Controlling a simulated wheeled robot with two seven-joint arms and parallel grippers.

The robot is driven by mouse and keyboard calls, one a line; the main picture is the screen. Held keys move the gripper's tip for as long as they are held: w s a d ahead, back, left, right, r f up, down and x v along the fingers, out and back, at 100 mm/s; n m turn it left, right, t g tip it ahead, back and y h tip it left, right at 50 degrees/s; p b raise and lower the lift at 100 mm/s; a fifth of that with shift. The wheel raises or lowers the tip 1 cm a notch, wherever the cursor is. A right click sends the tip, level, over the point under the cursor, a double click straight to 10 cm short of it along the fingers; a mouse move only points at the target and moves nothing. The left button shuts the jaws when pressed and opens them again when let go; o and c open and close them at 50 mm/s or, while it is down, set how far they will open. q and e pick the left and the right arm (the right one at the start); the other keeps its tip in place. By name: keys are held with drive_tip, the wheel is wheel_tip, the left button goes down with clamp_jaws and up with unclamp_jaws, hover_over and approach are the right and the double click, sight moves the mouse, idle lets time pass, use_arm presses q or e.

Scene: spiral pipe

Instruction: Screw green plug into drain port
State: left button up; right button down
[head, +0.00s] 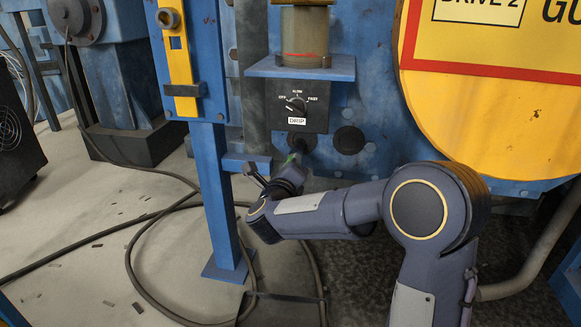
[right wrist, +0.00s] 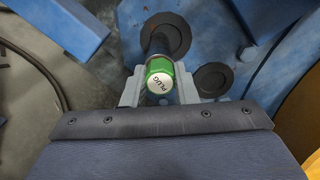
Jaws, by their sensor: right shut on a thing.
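My right gripper (head: 284,172) is shut on the green plug (right wrist: 158,72), one finger on each side of it. The plug has a white end face marked "PLUG" turned to the wrist camera. In the head view only a small green bit of the plug (head: 291,158) shows above the gripper. A dark round port with a short pipe (right wrist: 163,36) lies right behind the plug, in line with it. In the head view this port (head: 303,141) is under the "DRIP" box. I cannot tell how far the plug is in the port. My left gripper is not in view.
A second dark round fitting (head: 349,139) sits just right of the port. The drip knob box (head: 297,105) and a blue shelf (head: 300,67) are above. A blue post (head: 216,190) stands close left of my gripper. Cables (head: 145,262) lie on the floor.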

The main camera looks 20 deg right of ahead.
drive_tip(key=m, duration=0.4)
drive_tip(key=shift+d, duration=0.2)
drive_tip(key=c, duration=1.4)
unclamp_jaws()
drive_tip(key=shift+o, duration=0.2)
drive_tip(key=shift+a, duration=0.1)
